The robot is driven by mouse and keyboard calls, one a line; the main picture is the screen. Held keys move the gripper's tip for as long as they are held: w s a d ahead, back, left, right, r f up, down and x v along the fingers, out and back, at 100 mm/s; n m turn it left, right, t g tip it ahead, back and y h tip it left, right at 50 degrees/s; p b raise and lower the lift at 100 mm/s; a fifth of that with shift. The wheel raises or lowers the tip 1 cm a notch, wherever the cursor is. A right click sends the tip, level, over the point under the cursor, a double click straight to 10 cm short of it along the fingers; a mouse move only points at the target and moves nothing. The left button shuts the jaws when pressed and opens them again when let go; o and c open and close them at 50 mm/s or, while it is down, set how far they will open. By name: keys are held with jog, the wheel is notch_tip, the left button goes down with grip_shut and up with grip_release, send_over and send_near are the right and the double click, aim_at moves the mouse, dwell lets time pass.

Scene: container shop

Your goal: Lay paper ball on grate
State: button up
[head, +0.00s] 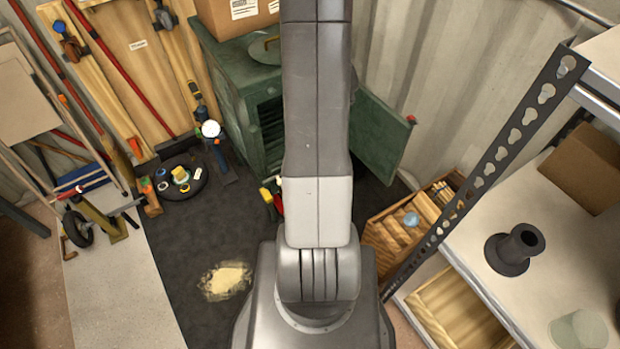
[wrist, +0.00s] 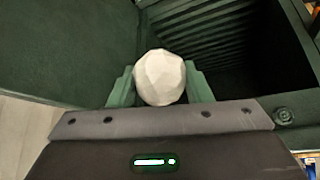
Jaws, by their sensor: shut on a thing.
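The paper ball (wrist: 160,77) is white and faceted. My gripper (wrist: 160,88) is shut on it, with a green finger on each side, in the wrist view. Beyond the ball is the dark inside of a green cabinet, where ridged slats (wrist: 215,35) show at the top; I take these for the grate, but cannot tell for sure. In the head view the green cabinet (head: 228,68) stands open at the back, with slats (head: 272,125) inside. My arm hides my gripper, the ball and part of the opening there.
The cabinet's open door (head: 380,130) sticks out to the right. A wooden crate (head: 385,235) and a metal shelf (head: 545,215) stand on the right. Tools and a round black tray (head: 183,190) are at left. A pale powder patch (head: 226,280) lies on the dark mat.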

jog(key=s+a+f+n+t+y+b, duration=0.1)
jog(key=s+a+f+n+y+b, duration=0.15)
jog(key=s+f+b, duration=0.55)
jog(key=s+a+f+n+t+y+b, duration=0.1)
jog(key=s+a+f+n+y+b, duration=0.2)
jog(key=f+b, duration=0.5)
jog(key=shift+m+h, duration=0.25)
jog(key=shift+m, duration=0.2)
jog(key=w+a+b, duration=0.1)
jog(key=w+a, duration=0.3)
jog(key=w, duration=0.2)
jog(key=w+a+f+b, duration=0.1)
jog(key=w+a+b, duration=0.1)
jog(key=w+a, duration=0.3)
jog(key=w+a+f+b, duration=0.1)
jog(key=w+a, duration=0.3)
jog(key=w, duration=0.5)
jog(key=shift+a+f+b, duration=0.1)
jog(key=shift+a+b, duration=0.15)
jog(key=shift+b, duration=0.3)
jog(key=shift+w+a+f+b, duration=0.25)
jog(key=shift+f+b, duration=0.2)
jog(key=shift+f, duration=0.15)
jog(key=shift+f+b, duration=0.35)
jog(key=shift+f, duration=0.2)
